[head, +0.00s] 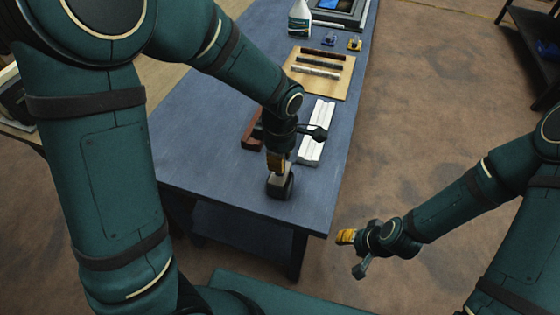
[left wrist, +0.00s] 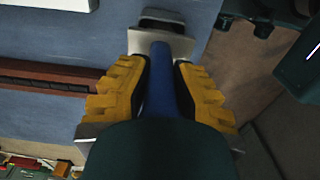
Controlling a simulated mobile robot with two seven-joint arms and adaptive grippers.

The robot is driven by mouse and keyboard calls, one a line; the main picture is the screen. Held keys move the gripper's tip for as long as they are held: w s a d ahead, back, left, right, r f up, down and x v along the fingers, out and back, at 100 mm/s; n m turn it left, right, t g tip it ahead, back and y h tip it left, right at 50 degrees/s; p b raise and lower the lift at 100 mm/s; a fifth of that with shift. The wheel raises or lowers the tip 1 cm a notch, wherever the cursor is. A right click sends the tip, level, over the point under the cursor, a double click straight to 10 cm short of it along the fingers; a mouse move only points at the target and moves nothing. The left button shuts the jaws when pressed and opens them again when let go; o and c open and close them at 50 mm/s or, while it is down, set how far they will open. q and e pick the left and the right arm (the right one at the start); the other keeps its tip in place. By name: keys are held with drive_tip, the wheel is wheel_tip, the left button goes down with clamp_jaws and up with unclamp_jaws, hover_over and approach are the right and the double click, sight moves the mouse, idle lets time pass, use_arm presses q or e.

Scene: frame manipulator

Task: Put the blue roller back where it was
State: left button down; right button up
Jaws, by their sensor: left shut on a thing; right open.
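The blue roller shows in the left wrist view as a blue handle (left wrist: 160,85) between the yellow fingers of my left gripper (left wrist: 160,95), which is shut on it. In the head view my left gripper (head: 275,163) is over the near part of the blue table. A grey and black block-like part (head: 280,183) shows just below its fingers; whether it touches the table I cannot tell. The roller's blue handle is hidden in the head view. My right gripper (head: 350,252) is open and empty, off the table's near right corner.
A dark red-brown wooden piece (head: 252,132) and a white ridged tray (head: 316,135) flank my left wrist on the blue table (head: 210,150). Behind are a wooden board (head: 325,84) with dark bars, a white bottle (head: 300,20) and small bottles (head: 354,44). The near left tabletop is clear.

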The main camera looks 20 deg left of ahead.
use_arm(q)
drive_tip(key=shift+w+f, duration=0.1)
drive_tip(key=shift+f, duration=0.55)
drive_tip(key=shift+f, duration=0.1)
drive_tip(key=c, duration=1)
unclamp_jaws()
drive_tip(key=shift+r, duration=0.25)
wheel_tip(320, 180, up, 12)
drive_tip(key=shift+f+p, duration=0.1)
drive_tip(key=shift+p, duration=0.95)
